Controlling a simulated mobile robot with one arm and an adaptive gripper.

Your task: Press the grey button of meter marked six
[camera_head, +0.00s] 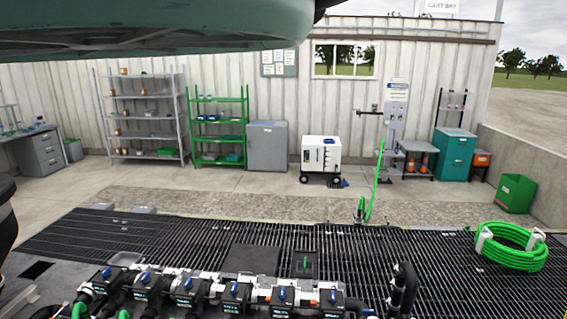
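A row of several black meters with blue parts on top runs along the bottom of the head view, from a meter at the left (103,281) to a meter at the right end (331,302). They sit on a pale manifold pipe. Small light labels show on their fronts, but the markings are too small to read, so I cannot tell which is six. No grey button can be made out on any of them. My gripper is not in view.
A black upright pipe (402,290) stands right of the meters. A dark slatted grating (130,235) lies behind them, with a coiled green hose (511,246) at the right. A white wheeled unit (321,155), shelves and cabinets stand farther back. A large teal shape covers the top left.

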